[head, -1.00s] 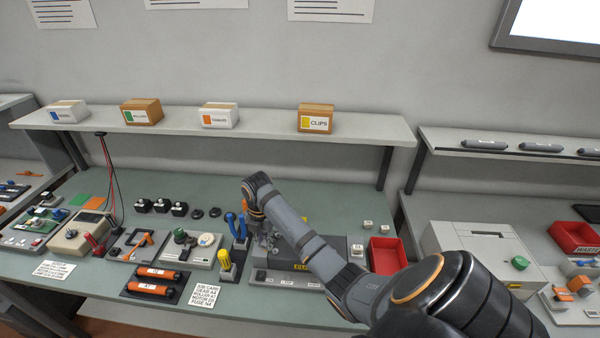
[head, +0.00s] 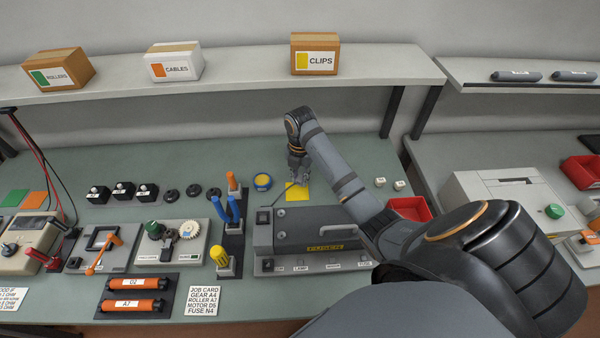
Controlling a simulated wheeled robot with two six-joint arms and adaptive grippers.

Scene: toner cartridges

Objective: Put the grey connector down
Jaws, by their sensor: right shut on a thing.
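My right gripper (head: 298,174) points down just above a yellow pad (head: 299,195) on the bench, behind the fuser unit (head: 315,230). It is shut on the grey connector, which is small and mostly hidden by the fingers. A thin dark cable (head: 284,191) runs from the fingers towards the fuser's left end. I cannot tell whether the connector touches the pad. My left gripper is not in view.
A tool holder (head: 235,215) with orange and blue handles stands left of the fuser. A red tray (head: 410,208) is at right. The shelf (head: 240,82) runs behind.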

